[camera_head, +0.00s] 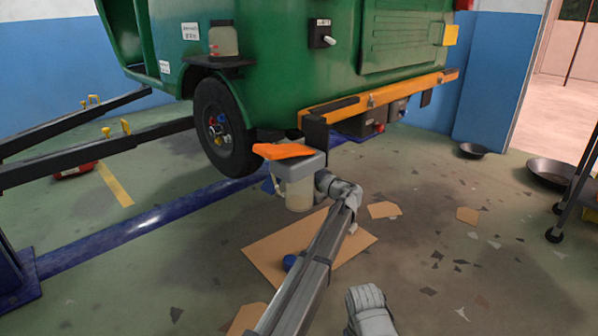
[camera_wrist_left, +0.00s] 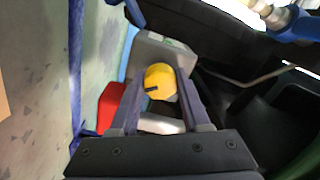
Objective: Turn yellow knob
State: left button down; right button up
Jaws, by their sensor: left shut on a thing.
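The round yellow knob (camera_wrist_left: 160,80) shows in the left wrist view, with a dark notch on its face, on a light grey box (camera_wrist_left: 150,50). My left gripper (camera_wrist_left: 159,73) has its two dark fingers on either side of the knob and is shut on it. In the head view my left arm reaches from the bottom toward the underside of the green rickshaw (camera_head: 290,65); its fingers and the knob are hidden there.
A red part (camera_wrist_left: 111,105) lies beside the grey box in the left wrist view. The rickshaw's wheel (camera_head: 222,128) and orange bumper (camera_head: 385,94) are close to my left arm. Cardboard (camera_head: 265,252) lies on the floor. Dark bowls (camera_head: 473,150) stand at the right.

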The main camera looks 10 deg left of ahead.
pick_arm(q)
jog(key=shift+n, duration=1.1)
jog(key=shift+c, duration=1.9)
grip_release()
jog(key=shift+s+d, duration=0.1)
jog(key=v, duration=0.7)
jog(key=shift+d, duration=0.3)
jog(key=shift+s+a+f, duration=0.1)
jog(key=shift+s, duration=0.15)
